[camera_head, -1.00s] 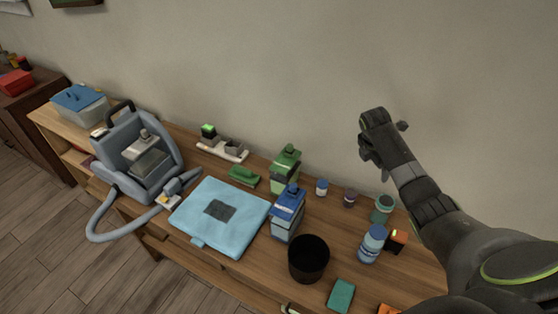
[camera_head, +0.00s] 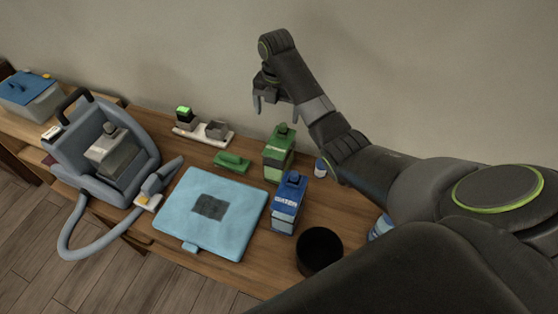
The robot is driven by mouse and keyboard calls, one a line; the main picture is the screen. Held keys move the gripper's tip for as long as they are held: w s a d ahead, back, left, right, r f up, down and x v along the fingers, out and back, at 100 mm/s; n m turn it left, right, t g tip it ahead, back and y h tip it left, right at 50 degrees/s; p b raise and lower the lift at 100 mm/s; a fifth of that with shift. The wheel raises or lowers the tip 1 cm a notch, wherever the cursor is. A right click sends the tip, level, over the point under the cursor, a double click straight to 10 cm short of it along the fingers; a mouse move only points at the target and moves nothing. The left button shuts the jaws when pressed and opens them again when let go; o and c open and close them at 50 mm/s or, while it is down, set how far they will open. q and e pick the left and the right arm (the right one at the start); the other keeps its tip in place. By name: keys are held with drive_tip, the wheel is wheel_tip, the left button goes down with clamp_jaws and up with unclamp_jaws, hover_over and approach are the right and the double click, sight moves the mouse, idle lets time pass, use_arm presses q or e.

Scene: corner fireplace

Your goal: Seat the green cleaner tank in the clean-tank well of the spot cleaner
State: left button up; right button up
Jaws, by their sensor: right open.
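The green cleaner tank (camera_head: 279,156) stands upright on the wooden table, behind a blue-capped tank (camera_head: 287,205). The spot cleaner (camera_head: 102,150) is a grey-blue machine with a hose at the left of the table. A clear tank with a grey top (camera_head: 115,155) sits in its front; I cannot make out which well is the clean-tank one. My right gripper (camera_head: 272,105) is open and empty, pointing down in the air above and left of the green tank. My left gripper is not in view.
A light blue folded mat (camera_head: 230,222) with a dark patch lies mid-table. A green brush (camera_head: 231,162) and a white tray with small items (camera_head: 212,135) lie behind it. A black cup (camera_head: 319,250) stands front right. My right arm hides the table's right end.

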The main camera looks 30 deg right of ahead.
sight(279, 141)
drive_tip(key=f+b, duration=0.1)
drive_tip(key=f, duration=0.1)
drive_tip(key=f+b, duration=0.1)
drive_tip(key=f, duration=0.1)
drive_tip(key=shift+w+d+b, duration=0.15)
drive_tip(key=shift+d+b, duration=0.05)
drive_tip(key=shift+b, duration=0.2)
wheel_tip(279, 141, down, 4)
drive_tip(key=b, duration=0.3)
drive_tip(key=shift+r+b, duration=0.25)
drive_tip(key=shift+b, duration=0.1)
drive_tip(key=shift+f+b, duration=0.45)
drive_tip(key=f, duration=0.1)
drive_tip(key=f+p, duration=0.1)
drive_tip(key=f, duration=0.2)
drive_tip(key=shift+d+f, duration=0.25)
drive_tip(key=shift+d, duration=0.05)
drive_tip(key=shift+f, duration=0.3)
drive_tip(key=c, duration=1.8)
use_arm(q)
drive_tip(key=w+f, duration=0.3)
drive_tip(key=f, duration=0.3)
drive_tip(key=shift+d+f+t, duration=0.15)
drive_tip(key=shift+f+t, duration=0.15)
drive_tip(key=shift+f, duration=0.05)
use_arm(e)
drive_tip(key=shift+r, duration=0.1)
drive_tip(key=shift+c, duration=0.4)
